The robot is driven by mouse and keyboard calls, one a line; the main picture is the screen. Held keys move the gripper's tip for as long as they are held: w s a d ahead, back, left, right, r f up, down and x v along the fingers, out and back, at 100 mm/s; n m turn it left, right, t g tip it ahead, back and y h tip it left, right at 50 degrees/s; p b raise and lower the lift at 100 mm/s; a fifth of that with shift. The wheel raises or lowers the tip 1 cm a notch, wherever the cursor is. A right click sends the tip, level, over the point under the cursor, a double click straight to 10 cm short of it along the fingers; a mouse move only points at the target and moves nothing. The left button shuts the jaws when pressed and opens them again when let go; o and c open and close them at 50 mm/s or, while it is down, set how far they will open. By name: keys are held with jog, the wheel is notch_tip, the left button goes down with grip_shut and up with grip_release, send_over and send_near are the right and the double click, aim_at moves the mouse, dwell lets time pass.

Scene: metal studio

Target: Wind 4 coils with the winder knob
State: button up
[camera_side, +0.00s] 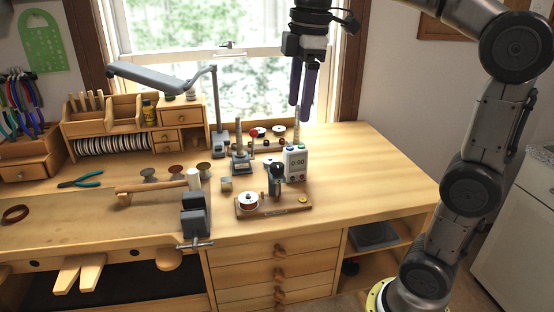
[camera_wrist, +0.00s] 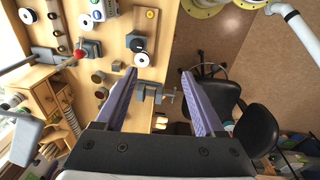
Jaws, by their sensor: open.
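The winder stands on a small wooden board (camera_side: 274,210) near the bench's front edge. I cannot make out the knob clearly. In the wrist view the spool (camera_wrist: 142,59) and the yellow disc (camera_wrist: 150,14) show beyond my left finger. My gripper (camera_side: 300,114) is open and empty, fingers pointing down, high above the bench and apart from the winder. Its purple fingers (camera_wrist: 158,73) frame the wrist view.
A display box (camera_side: 296,163) reading 0:00 stands just behind the winder. A grey vise (camera_side: 195,215) and a mallet (camera_side: 150,186) lie to its left. A small press with a red ball (camera_side: 242,155) and a lamp (camera_side: 160,78) stand behind. The bench's right side is clear.

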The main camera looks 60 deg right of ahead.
jog(key=g, duration=0.1)
send_over(277, 164)
notch_tip(277, 164, down, 3)
notch_tip(277, 164, down, 14)
dwell(0.3)
grip_shut()
